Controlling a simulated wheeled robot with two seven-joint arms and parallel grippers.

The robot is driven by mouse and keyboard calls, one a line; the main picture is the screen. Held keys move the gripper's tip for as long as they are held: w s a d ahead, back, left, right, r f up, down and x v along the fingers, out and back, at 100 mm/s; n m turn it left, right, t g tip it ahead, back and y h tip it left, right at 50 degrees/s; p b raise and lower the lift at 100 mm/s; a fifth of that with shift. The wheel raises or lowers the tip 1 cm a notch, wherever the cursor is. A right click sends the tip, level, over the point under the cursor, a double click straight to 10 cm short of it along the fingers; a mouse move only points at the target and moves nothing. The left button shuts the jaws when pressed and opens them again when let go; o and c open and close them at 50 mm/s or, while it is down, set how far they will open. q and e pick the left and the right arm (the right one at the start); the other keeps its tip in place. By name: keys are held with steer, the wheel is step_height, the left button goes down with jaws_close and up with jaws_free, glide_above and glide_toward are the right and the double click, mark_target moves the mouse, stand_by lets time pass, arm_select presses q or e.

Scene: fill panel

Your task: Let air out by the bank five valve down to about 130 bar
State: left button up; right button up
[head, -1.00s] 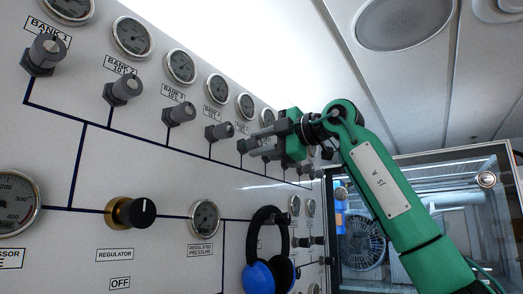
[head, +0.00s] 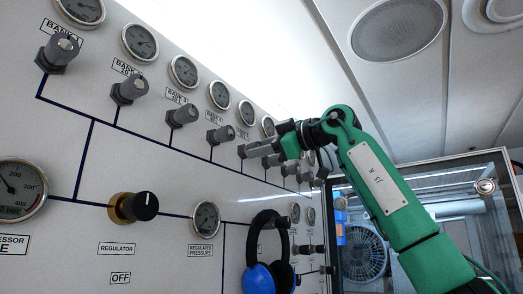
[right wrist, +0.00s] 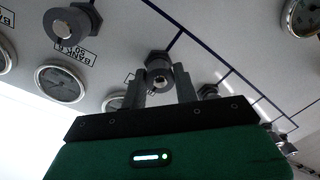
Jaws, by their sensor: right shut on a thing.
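My right gripper (head: 260,149) is shut on the knob of the bank five valve (head: 244,152), the fifth in the upper row of the panel. In the right wrist view this valve (right wrist: 159,70) sits between the two fingers, its hexagonal base beyond them. The bank five gauge (head: 246,112) is above the valve in the head view; its needle is too small to read. In the right wrist view the gauge is mostly hidden behind the gripper. My left gripper is not in view.
Neighbouring valves stand close: bank four (head: 221,134) and another labelled valve (right wrist: 68,24) in the wrist view. Blue ear defenders (head: 268,265) hang below. A regulator knob (head: 134,206) is lower left. A glazed cabinet (head: 420,180) stands right.

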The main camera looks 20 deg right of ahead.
steer(key=shift+r, duration=0.15)
steer(key=o, duration=1)
steer(key=shift+c, duration=0.2)
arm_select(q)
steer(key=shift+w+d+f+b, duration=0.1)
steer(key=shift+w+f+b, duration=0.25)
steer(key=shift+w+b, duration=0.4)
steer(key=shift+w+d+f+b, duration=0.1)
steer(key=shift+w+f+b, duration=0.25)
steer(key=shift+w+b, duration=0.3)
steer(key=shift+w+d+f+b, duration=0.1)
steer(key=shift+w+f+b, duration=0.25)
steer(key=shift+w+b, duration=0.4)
arm_select(e)
steer(key=v, duration=1.3)
steer(key=shift+s+d, duration=0.3)
